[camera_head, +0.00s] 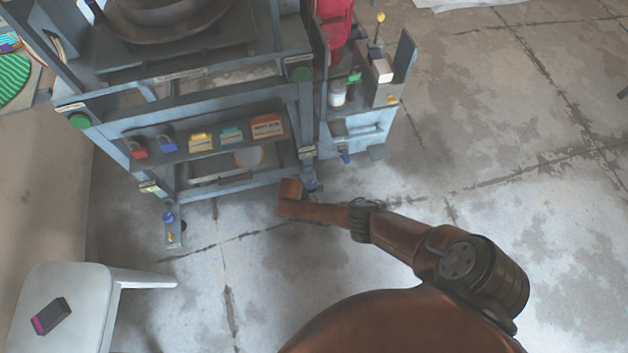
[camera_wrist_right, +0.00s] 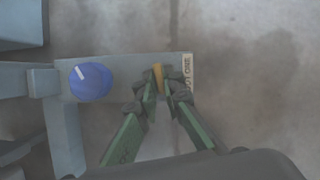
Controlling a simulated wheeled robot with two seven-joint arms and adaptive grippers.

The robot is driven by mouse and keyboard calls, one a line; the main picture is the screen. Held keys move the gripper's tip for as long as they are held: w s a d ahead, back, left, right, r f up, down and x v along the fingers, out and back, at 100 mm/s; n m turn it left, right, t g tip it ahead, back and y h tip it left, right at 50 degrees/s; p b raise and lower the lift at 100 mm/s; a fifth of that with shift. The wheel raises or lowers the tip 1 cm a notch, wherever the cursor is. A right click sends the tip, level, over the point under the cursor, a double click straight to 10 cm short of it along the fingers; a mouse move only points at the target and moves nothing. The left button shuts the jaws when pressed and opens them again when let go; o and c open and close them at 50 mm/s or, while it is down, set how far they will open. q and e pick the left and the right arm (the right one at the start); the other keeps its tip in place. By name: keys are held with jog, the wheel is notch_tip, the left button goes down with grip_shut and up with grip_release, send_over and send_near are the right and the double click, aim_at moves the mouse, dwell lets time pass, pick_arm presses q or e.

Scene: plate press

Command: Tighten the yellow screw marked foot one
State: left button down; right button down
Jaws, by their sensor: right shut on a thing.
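The yellow screw (camera_wrist_right: 158,73) shows in the right wrist view as a narrow upright strip on a grey foot plate (camera_wrist_right: 122,68). A cream label (camera_wrist_right: 187,72), partly readable as "FOOT ONE", lies just right of it at the plate's end. My right gripper (camera_wrist_right: 161,84) has its green fingers closed around the screw, hiding part of it. A blue knob (camera_wrist_right: 91,82) with a white mark sits on the same plate, left of the fingers. In the head view my right arm reaches the frame's near right foot, and the arm hides the fingers and screw there. My left gripper is not in view.
The grey press frame (camera_head: 200,115) stands above the foot, with a shelf (camera_head: 215,146) of padlocks and coloured boxes. Another foot (camera_head: 173,240) has a blue knob and a yellow screw. A white stool (camera_head: 75,290) stands at lower left. Floor on the right is clear.

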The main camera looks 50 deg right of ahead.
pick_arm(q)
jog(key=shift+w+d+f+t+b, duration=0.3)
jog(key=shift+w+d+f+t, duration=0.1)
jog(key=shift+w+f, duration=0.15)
pick_arm(e)
jog(key=shift+s+d+f+m+g, duration=0.15)
jog(key=shift+m+g, duration=0.1)
jog(key=shift+m, duration=0.35)
jog(key=shift+s+d+r+m+g, duration=0.1)
jog(key=shift+m+g, duration=0.15)
jog(key=shift+m, duration=0.35)
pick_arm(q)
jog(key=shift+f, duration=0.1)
pick_arm(e)
jog(key=c, duration=2.3)
grip_release()
jog(key=shift+c, duration=0.2)
jog(key=shift+o, duration=1.3)
jog(key=shift+w+a, duration=0.1)
jog(key=shift+w, duration=0.1)
jog(key=shift+a, duration=0.1)
jog(key=shift+w+a+r+y, duration=0.1)
jog(key=shift+r+y, duration=0.2)
jog(key=v, duration=1.1)
jog(key=shift+r, duration=0.2)
